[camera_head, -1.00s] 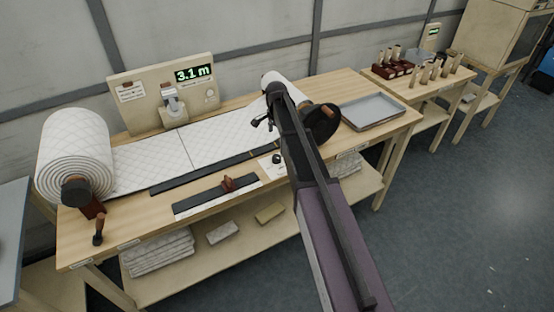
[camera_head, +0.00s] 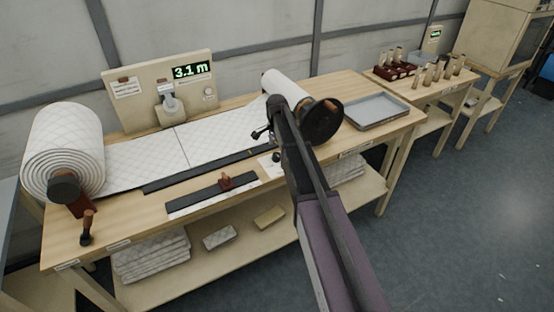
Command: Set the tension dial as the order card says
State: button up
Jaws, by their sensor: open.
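A small black knob (camera_head: 276,157) shows beside a pale plate (camera_head: 271,168) at the bench front, partly hidden by my arm; it may be the tension dial. A small round pale knob (camera_head: 209,92) sits on the upright panel. A small card (camera_head: 126,88) with unreadable print is on that panel's left; I cannot tell if it is the order card. My gripper (camera_head: 262,133) is open and empty, seen small and dark above the right part of the wadding. My arm hides part of the bench.
The panel (camera_head: 130,115) has a "3.1 m" display. A wadding roll (camera_head: 62,125) stands left, its sheet running right towards a roller with a black end disc (camera_head: 324,121). A sliding red-brown piece (camera_head: 226,181) sits on a dark strip. A grey tray (camera_head: 372,112) lies right.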

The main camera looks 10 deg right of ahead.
aim_at(277, 154)
jog(key=shift+f+b, duration=1.7)
jog(key=shift+f, duration=0.35)
jog(key=c, duration=1.2)
